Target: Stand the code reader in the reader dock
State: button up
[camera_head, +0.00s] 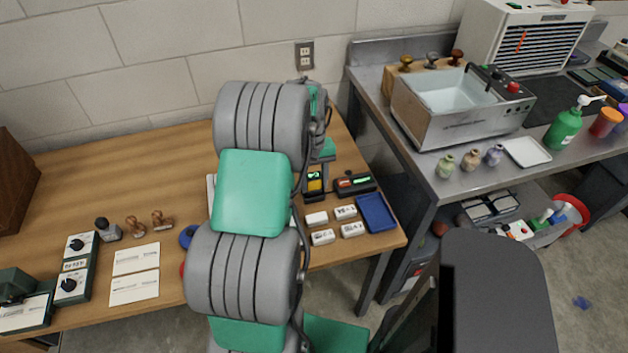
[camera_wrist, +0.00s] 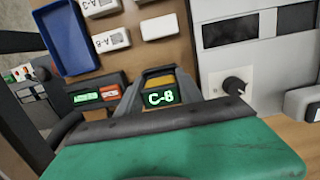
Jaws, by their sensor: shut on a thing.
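The code reader (camera_head: 315,186) is a small dark device with a yellow part and a lit green display. In the wrist view the reader (camera_wrist: 161,97) shows "C-8" on its display. My gripper (camera_head: 321,168) is above it over the wooden table and shut on it; the fingertips are mostly hidden. Right beside it is a dark unit (camera_head: 355,184) with a red part and a green display, also in the wrist view (camera_wrist: 97,95). I cannot tell whether this unit is the reader dock. Whether the reader touches the table is unclear.
Several white labelled boxes (camera_head: 323,237) and a blue tray (camera_head: 376,212) lie near the table's right front corner. A pale panel (camera_wrist: 250,50) with dark windows stands close by. Stamps (camera_head: 136,227) and cards (camera_head: 135,273) lie left. A steel bench (camera_head: 400,155) adjoins right.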

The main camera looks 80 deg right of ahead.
jog(key=shift+f+b, duration=0.35)
jog(key=shift+f, duration=0.2)
jog(key=o, duration=0.9)
jog(key=shift+c, duration=0.2)
jog(key=shift+w+d+r+p, duration=0.1)
jog(key=shift+d+r+p, duration=0.1)
jog(key=shift+r+p, duration=1.35)
jog(key=shift+w+d+r+p, duration=0.15)
jog(key=shift+r+p, duration=0.75)
jog(key=shift+r, duration=1.2)
jog(key=shift+w+d+r+p, duration=0.1)
jog(key=shift+d+r+p, duration=0.15)
jog(key=shift+r+p, duration=1.3)
jog(key=shift+r+b, duration=0.25)
jog(key=shift+b, duration=0.05)
